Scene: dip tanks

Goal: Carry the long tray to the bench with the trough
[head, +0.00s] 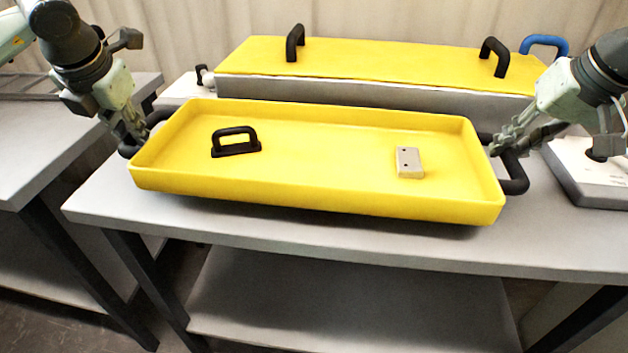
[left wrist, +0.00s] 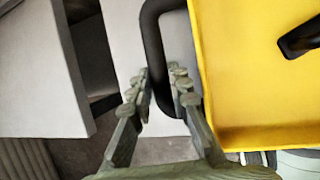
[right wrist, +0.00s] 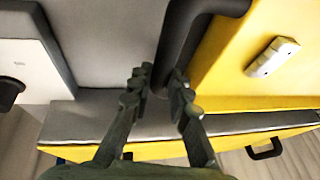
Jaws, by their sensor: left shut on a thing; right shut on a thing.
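The long yellow tray (head: 330,195) is level over the grey bench (head: 250,228), with a dark shadow under its front side. I cannot tell whether it touches the bench top. It has a black bar handle at each end. My left gripper (head: 137,138) is shut on the left handle, seen in the left wrist view (left wrist: 155,40). My right gripper (head: 500,148) is shut on the right handle (head: 515,175), also in the right wrist view (right wrist: 182,40). A black handle-shaped piece (head: 235,146) and a small pale block (head: 409,162) lie in the tray.
Behind the tray stands a long grey trough-like box (head: 370,94) with a yellow top (head: 390,60) and two black handles. A blue handle (head: 545,42) shows behind it. A pale slab (head: 590,175) lies at right. Another grey bench (head: 40,145) stands at left, across a gap.

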